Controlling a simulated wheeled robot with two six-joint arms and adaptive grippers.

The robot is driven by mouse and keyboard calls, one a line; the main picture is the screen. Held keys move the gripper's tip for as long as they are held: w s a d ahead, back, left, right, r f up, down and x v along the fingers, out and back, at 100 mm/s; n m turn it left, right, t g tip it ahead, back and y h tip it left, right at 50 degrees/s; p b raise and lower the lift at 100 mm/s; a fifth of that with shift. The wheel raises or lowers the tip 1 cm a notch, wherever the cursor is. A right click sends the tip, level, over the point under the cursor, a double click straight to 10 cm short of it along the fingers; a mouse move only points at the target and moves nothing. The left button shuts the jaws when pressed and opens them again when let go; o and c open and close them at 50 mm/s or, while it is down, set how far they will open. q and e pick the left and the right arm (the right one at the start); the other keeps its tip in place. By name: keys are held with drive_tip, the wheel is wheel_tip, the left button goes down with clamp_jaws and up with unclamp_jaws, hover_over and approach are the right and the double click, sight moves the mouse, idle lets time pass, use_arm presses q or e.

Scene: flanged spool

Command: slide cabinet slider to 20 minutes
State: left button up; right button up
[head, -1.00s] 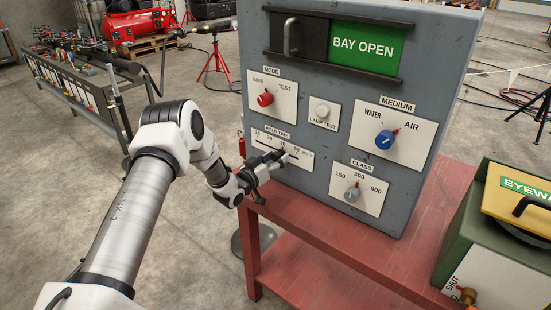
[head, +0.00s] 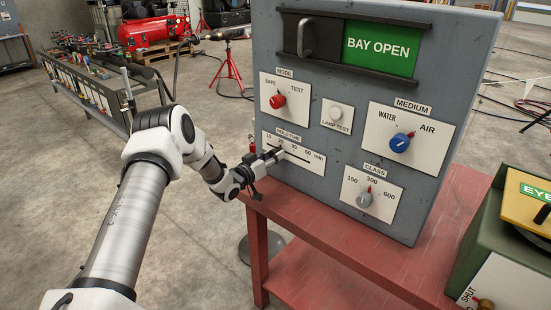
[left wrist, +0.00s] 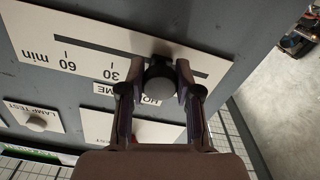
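The hold-time slider is a dark round knob (left wrist: 160,78) on a slot in a white plate (head: 312,166) low on the left of the grey cabinet (head: 350,95). The plate is marked 10, 20, 30 and 60 min. My left gripper (head: 276,155) is at the slot, roughly under the 20 mark. In the left wrist view, the gripper (left wrist: 160,72) has one finger on each side of the knob, closed against it. There the picture is upside down; 60 and 30 are readable left of the knob, and the lower marks are hidden. My right gripper is out of view.
A red MODE knob (head: 277,101) sits just above the slider plate, with a lamp-test button (head: 336,112) beside it. A blue MEDIUM knob (head: 400,142) and grey CLASS knob (head: 364,200) are to the right. The cabinet stands on a red table (head: 345,252).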

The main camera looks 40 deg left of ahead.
use_arm(q)
drive_tip(key=o, duration=0.4)
drive_tip(key=s, duration=1.1)
drive_tip(key=shift+s+a+f, duration=0.1)
drive_tip(key=shift+s+a, duration=0.3)
